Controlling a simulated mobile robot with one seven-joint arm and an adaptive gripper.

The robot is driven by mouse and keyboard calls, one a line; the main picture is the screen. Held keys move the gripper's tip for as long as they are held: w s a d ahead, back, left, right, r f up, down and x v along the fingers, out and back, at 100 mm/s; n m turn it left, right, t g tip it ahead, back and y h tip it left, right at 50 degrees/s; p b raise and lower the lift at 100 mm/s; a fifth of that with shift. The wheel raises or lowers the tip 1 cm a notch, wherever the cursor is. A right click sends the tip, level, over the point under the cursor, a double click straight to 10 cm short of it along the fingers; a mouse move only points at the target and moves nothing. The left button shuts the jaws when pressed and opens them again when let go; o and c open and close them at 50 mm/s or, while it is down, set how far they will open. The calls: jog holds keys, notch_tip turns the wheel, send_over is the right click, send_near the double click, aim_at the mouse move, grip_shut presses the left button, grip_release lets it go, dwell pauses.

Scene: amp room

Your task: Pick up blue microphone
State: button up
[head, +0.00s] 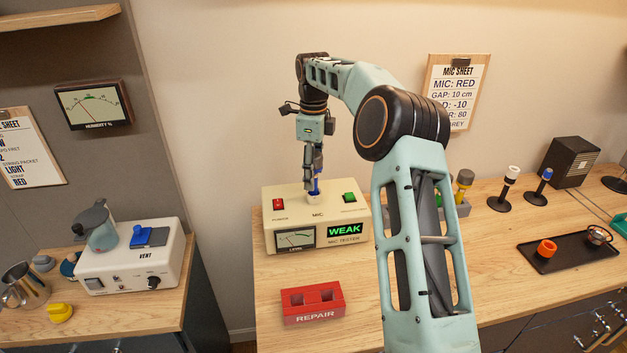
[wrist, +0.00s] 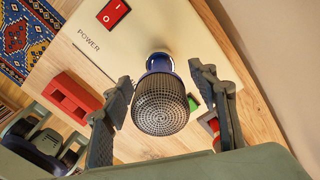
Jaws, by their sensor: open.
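A blue microphone (wrist: 160,98) with a dark mesh head stands upright in the socket on top of the mic tester (head: 280,214); in the head view its blue body (head: 316,184) shows only partly below my gripper. My gripper (head: 313,172) points down over the tester. In the wrist view its two fingers (wrist: 165,100) are open, one on each side of the mesh head, with visible gaps to it. The tester display reads WEAK. Another blue-topped microphone (head: 545,174) stands on a black stand at the right of the bench.
A red REPAIR block (head: 313,303) lies in front of the tester. A white-topped microphone (head: 510,174) on a stand, a dark speaker box (head: 570,162) and a black tray (head: 570,252) are at the right. My arm crosses the bench middle.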

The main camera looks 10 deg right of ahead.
jog(key=shift+c, duration=0.6)
grip_shut()
jog(key=shift+r, duration=0.1)
jog(key=shift+r, duration=0.55)
jog(key=s+d+r+b, duration=0.2)
jog(key=s+r+b, duration=0.2)
jog(key=s+r, duration=0.7)
jog(key=s, duration=0.3)
jog(key=shift+r+b, duration=0.35)
jog(key=shift+b, duration=0.05)
jog(key=shift+w, duration=0.1)
